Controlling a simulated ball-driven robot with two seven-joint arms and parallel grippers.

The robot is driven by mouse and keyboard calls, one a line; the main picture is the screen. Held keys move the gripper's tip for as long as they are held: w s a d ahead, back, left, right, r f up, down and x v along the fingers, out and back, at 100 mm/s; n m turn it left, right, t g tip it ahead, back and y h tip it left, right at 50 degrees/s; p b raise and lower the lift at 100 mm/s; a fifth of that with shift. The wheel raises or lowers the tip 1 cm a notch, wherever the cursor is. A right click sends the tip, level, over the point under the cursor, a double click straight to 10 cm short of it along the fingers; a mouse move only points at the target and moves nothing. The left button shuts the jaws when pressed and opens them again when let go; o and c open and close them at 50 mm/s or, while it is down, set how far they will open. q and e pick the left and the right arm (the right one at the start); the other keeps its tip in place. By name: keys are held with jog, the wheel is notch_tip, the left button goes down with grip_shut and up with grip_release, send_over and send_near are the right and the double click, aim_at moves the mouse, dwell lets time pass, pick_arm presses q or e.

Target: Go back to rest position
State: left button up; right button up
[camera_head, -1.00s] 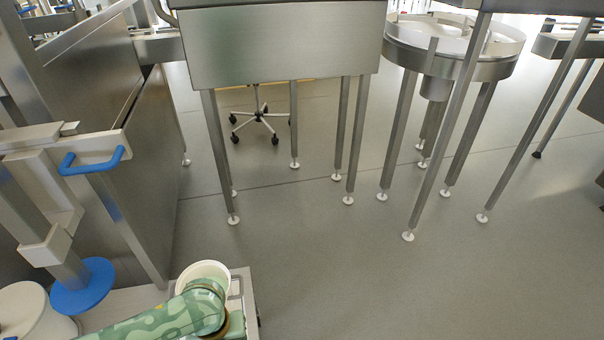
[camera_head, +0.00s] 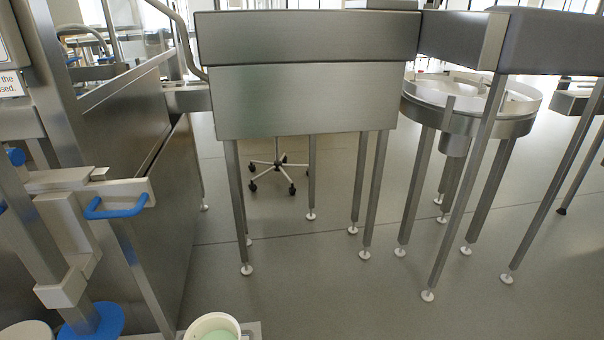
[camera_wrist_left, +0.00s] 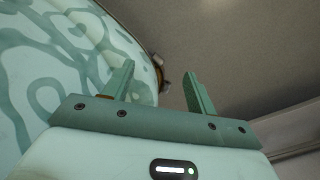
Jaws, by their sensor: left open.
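My left gripper (camera_wrist_left: 160,85) shows in the left wrist view with its two green fingers apart and nothing between them. A pale green patterned part of my own body fills the left of that view, close beside the left finger. Neither gripper shows in the head view. A white bucket (camera_head: 190,330) with pale green contents stands at the bottom edge of the head view, partly cut off.
A steel machine with a blue handle (camera_head: 115,208) stands at the left. A steel cabinet on legs (camera_head: 305,100) and a round steel table (camera_head: 470,105) stand ahead. A wheeled chair base (camera_head: 278,175) is under the cabinet. Grey floor (camera_head: 330,290) is clear in front.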

pick_arm(q)
jog(key=s+r+n+p, duration=0.1)
jog(key=s+r+n, duration=0.1)
jog(key=s, duration=0.5)
jog(key=w+r+p, duration=0.4)
jog(key=r+p, duration=0.6)
jog(key=p, duration=0.2)
jog(key=shift+w+d+r+t, duration=0.25)
jog(key=shift+w+r+t, duration=0.05)
jog(key=shift+w+t, duration=0.1)
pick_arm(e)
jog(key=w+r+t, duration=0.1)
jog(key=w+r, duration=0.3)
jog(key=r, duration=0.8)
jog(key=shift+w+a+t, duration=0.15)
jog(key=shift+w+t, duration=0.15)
